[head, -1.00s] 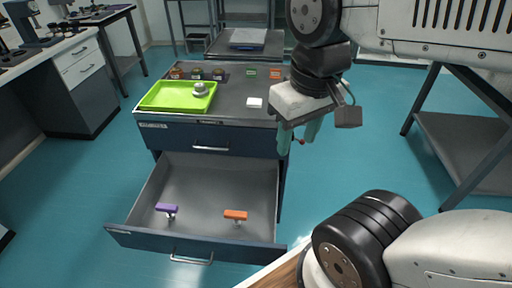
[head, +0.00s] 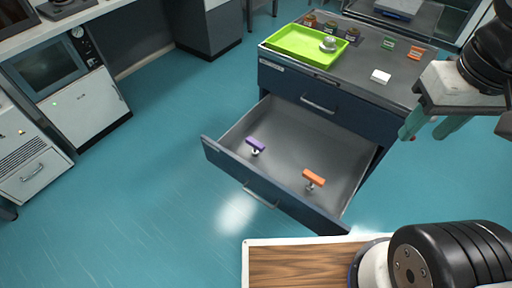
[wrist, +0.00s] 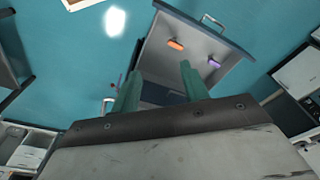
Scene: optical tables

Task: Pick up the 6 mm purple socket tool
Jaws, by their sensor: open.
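The purple socket tool (head: 255,144) has a purple bar handle on a short metal stem. It is in the open lower drawer (head: 312,132), towards its left side. It also shows in the wrist view (wrist: 214,62). An orange-handled tool (head: 313,178) is in the same drawer, to the right of the purple one, and shows in the wrist view (wrist: 175,44). My gripper (head: 428,128) has green fingers and is off the right side of the cabinet in the head view. In the wrist view its fingers (wrist: 157,88) are apart with nothing between them.
The cabinet top holds a green tray (head: 300,47) with a metal part, several small jars (head: 330,26), a white block (head: 380,76), and green (head: 388,44) and orange (head: 415,53) items. Open floor (head: 130,190) lies left of the drawer.

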